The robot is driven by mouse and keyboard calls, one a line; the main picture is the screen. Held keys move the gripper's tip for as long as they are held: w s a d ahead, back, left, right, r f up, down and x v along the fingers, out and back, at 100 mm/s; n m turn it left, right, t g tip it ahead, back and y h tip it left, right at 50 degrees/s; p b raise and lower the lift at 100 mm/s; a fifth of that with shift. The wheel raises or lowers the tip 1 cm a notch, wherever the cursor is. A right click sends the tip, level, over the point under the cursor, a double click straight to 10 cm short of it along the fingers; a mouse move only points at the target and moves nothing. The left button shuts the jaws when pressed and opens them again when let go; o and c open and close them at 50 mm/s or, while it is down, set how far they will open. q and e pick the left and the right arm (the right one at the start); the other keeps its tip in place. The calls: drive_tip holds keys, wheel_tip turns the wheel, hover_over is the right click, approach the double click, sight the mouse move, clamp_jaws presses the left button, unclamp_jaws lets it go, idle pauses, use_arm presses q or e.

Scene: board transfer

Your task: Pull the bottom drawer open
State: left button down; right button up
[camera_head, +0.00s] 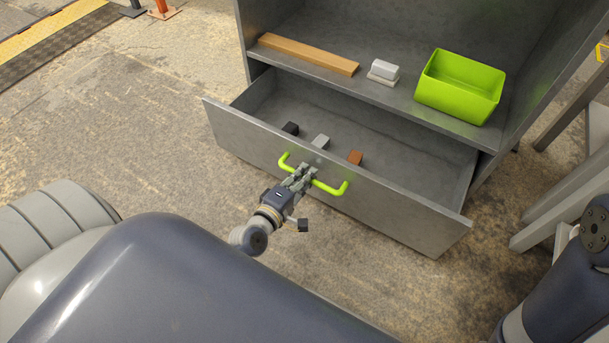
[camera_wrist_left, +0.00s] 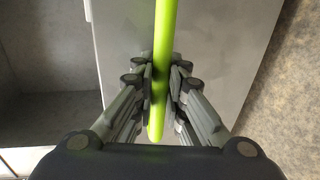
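The bottom drawer (camera_head: 380,202) is a grey metal drawer that stands pulled out from the cabinet, with its inside showing. A bright green bar handle (camera_head: 331,188) is on its front; it also shows in the left wrist view (camera_wrist_left: 165,45). My left gripper (camera_head: 305,174) is at the middle of the handle. In the left wrist view its fingers (camera_wrist_left: 160,88) are closed on both sides of the green bar. My right gripper is not in view.
Dark (camera_head: 290,128), grey (camera_head: 321,141) and brown (camera_head: 355,157) blocks are in the drawer. The shelf above holds a wooden board (camera_head: 308,54), a whitish block (camera_head: 384,70) and a green bin (camera_head: 460,86). Grey beams (camera_head: 570,195) stand at the right.

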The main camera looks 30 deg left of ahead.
use_arm(q)
drive_tip(key=v, duration=0.4)
drive_tip(key=shift+f, duration=0.45)
drive_tip(key=c, duration=1.6)
unclamp_jaws()
drive_tip(key=shift+c, duration=0.2)
drive_tip(key=shift+s, duration=0.1)
drive_tip(key=v, duration=0.7)
drive_tip(key=shift+s, duration=0.2)
